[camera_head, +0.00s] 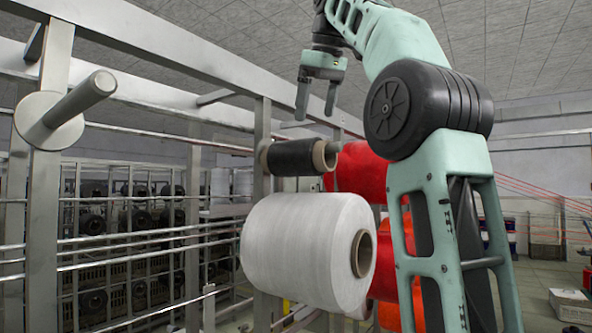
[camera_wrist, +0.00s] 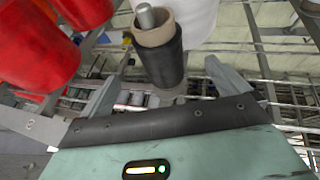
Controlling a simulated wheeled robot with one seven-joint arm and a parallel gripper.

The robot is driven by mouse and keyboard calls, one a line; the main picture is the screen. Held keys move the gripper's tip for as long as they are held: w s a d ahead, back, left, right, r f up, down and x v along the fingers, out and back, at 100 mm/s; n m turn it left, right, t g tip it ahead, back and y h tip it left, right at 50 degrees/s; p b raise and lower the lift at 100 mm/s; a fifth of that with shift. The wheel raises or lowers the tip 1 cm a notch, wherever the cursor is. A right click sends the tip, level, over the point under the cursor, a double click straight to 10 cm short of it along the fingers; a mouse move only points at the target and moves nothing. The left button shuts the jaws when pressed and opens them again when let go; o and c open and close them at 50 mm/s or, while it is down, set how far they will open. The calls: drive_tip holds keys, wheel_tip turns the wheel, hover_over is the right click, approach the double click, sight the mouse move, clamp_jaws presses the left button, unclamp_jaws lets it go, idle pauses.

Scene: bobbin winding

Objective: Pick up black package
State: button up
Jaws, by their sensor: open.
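The black package (camera_head: 292,158) is a black-wound bobbin with a tan tube end. It sits sideways on a peg of the metal rack, above a large white bobbin. It also shows in the wrist view (camera_wrist: 163,66), with the grey peg tip sticking out of its tan tube (camera_wrist: 153,30). My gripper (camera_head: 315,112) hangs above the black package and slightly to its right in the head view, fingers pointing down. The jaws are open and hold nothing. In the wrist view the black package appears between the two grey fingers (camera_wrist: 165,88), and I cannot tell any contact.
A large white bobbin (camera_head: 300,250) is below the black package. Red bobbins (camera_head: 357,170) are behind it to the right, and they fill the upper left of the wrist view (camera_wrist: 40,45). An empty peg (camera_head: 80,100) juts from the rack post at left. Metal rails run around the packages.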

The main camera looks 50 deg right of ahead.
drive_tip(key=b, duration=0.1)
hover_over(308, 157)
drive_tip(key=w+d, duration=0.1)
drive_tip(key=d, duration=0.2)
wheel_tip(308, 157, down, 6)
drive_tip(key=shift+a+r, duration=0.1)
drive_tip(key=shift+a, duration=0.05)
drive_tip(key=shift+x, duration=2.7)
drive_tip(key=shift+r, duration=0.1)
drive_tip(key=c, duration=1.1)
